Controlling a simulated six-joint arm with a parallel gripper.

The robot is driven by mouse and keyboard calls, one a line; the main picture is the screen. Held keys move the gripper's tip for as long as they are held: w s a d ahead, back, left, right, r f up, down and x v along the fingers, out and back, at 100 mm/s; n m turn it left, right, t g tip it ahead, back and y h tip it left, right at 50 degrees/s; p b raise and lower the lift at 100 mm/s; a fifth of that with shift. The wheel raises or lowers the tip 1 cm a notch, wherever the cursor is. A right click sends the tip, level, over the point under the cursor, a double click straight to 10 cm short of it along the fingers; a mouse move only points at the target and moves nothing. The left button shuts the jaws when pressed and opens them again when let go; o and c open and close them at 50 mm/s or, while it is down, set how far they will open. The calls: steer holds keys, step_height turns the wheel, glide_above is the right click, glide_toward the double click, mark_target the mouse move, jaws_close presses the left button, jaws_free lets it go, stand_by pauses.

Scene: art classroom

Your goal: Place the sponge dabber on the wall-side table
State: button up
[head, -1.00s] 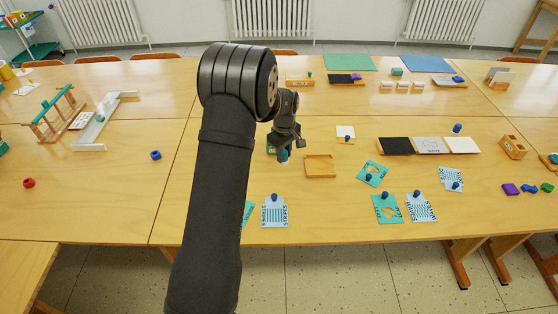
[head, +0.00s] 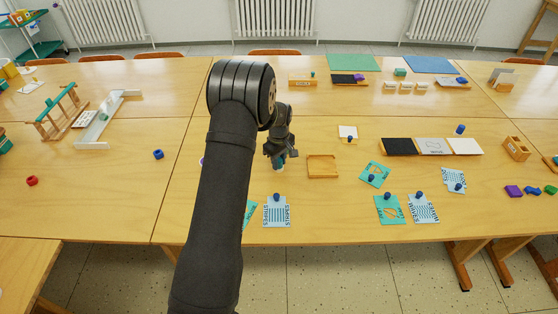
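My gripper (head: 281,152) points down over the near middle table, left of a shallow wooden tray. A small teal-blue piece with a pale lower end (head: 278,163), possibly the sponge dabber, shows at the fingertips. I cannot tell whether the fingers are closed on it or only around it, or whether it touches the table. The wall-side table (head: 425,104) is the far row of wooden tables below the radiators; its middle part is partly behind my arm.
The shallow wooden tray (head: 310,177) lies just right of my gripper. Stencil cards with blue knobs (head: 277,212) lie nearer the front edge. Green (head: 352,63) and blue mats (head: 430,65), a wooden box (head: 301,80) and small blocks occupy the wall-side table. Bare wood shows between them.

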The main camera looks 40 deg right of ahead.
steer(key=o, duration=0.4)
steer(key=shift+o, duration=0.2)
step_height(320, 180, up, 12)
steer(key=shift+r, duration=0.15)
stand_by(0.3)
steer(key=shift+f, duration=4.35)
